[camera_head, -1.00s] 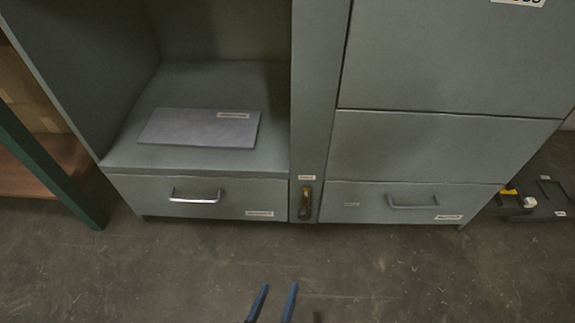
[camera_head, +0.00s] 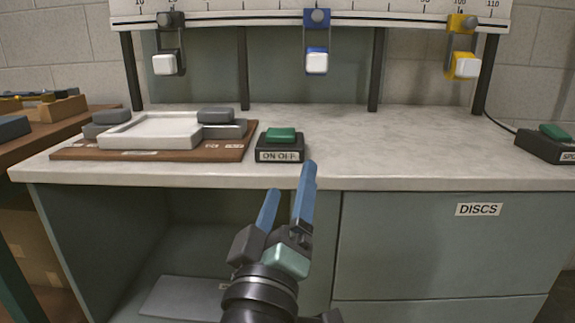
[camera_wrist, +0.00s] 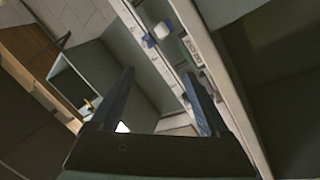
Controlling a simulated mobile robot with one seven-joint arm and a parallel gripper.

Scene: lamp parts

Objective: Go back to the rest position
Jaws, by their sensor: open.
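My gripper (camera_head: 287,195) is open with nothing between its two blue fingers.
The pale counter (camera_head: 400,150) holds a wooden board (camera_head: 85,153) with a white tray, the green ON OFF button (camera_head: 281,136) and another green button (camera_head: 555,132) at right. A scale bar (camera_head: 210,20) carries black, blue and yellow hangers. A DISCS drawer (camera_head: 420,240) is closed.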

